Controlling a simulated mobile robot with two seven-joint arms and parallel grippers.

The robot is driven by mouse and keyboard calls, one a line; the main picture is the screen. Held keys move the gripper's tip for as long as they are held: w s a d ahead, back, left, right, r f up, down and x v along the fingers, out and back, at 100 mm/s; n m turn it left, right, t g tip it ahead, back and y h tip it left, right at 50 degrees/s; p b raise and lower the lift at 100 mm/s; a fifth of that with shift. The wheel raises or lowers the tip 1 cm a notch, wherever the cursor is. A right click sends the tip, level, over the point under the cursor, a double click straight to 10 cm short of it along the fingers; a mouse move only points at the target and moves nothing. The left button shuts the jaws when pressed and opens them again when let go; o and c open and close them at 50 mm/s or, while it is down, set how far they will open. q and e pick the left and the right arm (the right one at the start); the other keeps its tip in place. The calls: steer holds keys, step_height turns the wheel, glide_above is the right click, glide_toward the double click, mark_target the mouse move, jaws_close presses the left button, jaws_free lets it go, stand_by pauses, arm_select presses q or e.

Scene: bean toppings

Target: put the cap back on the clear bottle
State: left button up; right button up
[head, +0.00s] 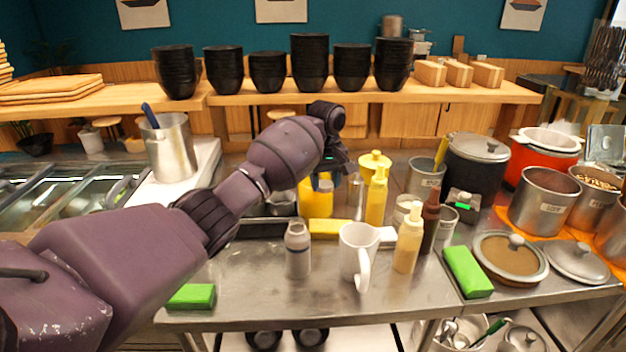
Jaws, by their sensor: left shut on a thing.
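A pale grey, translucent-looking bottle (298,252) stands upright on the steel counter, left of a white mug. Its top is narrow; I cannot tell for sure whether a cap is on it. My left gripper (326,180) is above and behind this bottle, slightly to its right, in front of a yellow container (316,200). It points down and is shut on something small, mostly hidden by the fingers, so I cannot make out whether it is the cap. My right gripper is not in view.
The white mug (358,254) stands close beside the bottle. A green block (191,297) lies at the front left. The counter in front of the bottle is clear.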

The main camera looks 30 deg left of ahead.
arm_select(q)
steer(key=s+d+f+m, duration=0.2)
steer(key=s+d+m, duration=0.2)
steer(key=s, duration=0.7)
steer(key=s+d+f+m, duration=0.3)
steer(key=s+d, duration=0.3)
steer(key=s, duration=0.5)
steer(key=shift+s+m, duration=0.25)
steer(key=shift+m, duration=0.55)
